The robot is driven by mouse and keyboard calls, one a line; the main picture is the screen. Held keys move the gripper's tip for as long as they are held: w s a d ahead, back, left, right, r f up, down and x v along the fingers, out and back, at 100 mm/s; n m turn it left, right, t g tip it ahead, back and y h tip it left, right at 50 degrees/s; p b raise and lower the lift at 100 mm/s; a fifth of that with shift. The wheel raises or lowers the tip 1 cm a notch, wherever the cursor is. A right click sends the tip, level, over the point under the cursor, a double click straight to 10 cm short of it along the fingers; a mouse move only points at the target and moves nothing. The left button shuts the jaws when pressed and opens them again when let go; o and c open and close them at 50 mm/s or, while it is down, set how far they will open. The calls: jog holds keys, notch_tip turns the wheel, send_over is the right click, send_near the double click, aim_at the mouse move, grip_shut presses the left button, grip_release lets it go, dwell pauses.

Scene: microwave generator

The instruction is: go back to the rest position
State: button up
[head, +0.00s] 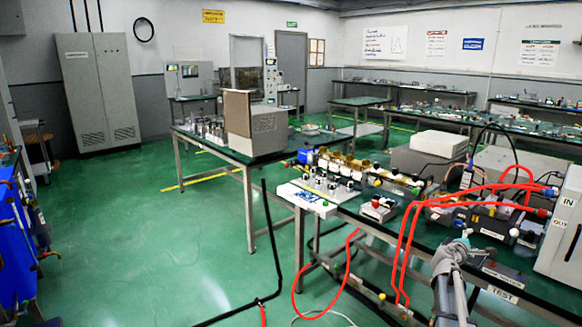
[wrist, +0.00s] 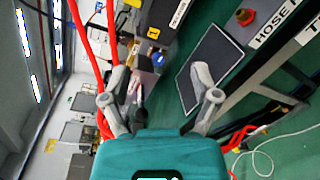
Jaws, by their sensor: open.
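My gripper (wrist: 160,92) shows in the wrist view with its two grey fingers spread apart and nothing held between them. Its teal body fills the bottom of that view. The wrist view is turned on its side. In the head view, a grey part of my arm (head: 450,275) stands at the front edge of the right workbench, near the TEST label (head: 502,294). The fingers cannot be made out clearly there.
The workbench (head: 350,213) carries red hoses (head: 408,240), small devices and a grey box marked IN and OUT (head: 563,215). Red hoses also pass close to the left finger in the wrist view (wrist: 82,40). Green floor (head: 160,250) lies open on the left.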

jog(key=s+a+f+m+g+y+b, duration=0.35)
jog(key=s+a+f+m, duration=0.2)
jog(key=a+f, duration=0.5)
jog(key=s+a+f+m+g+y+b, duration=0.25)
jog(key=s+a+f+m+y, duration=0.35)
jog(key=a, duration=0.7)
jog(key=s+a+f+g+y+b, duration=0.1)
jog(key=s+a+f, duration=0.25)
jog(key=a, duration=0.25)
jog(key=s+a+f+m+g+y, duration=0.1)
jog(key=s+a+f+g+y, duration=0.1)
jog(key=s+a, duration=0.35)
jog(key=s+a+f+g+y+b, duration=0.1)
jog(key=s+a+f, duration=0.25)
jog(key=a, duration=0.35)
notch_tip(320, 180, up, 26)
jog(key=p, duration=2.6)
jog(key=shift+r, duration=0.2)
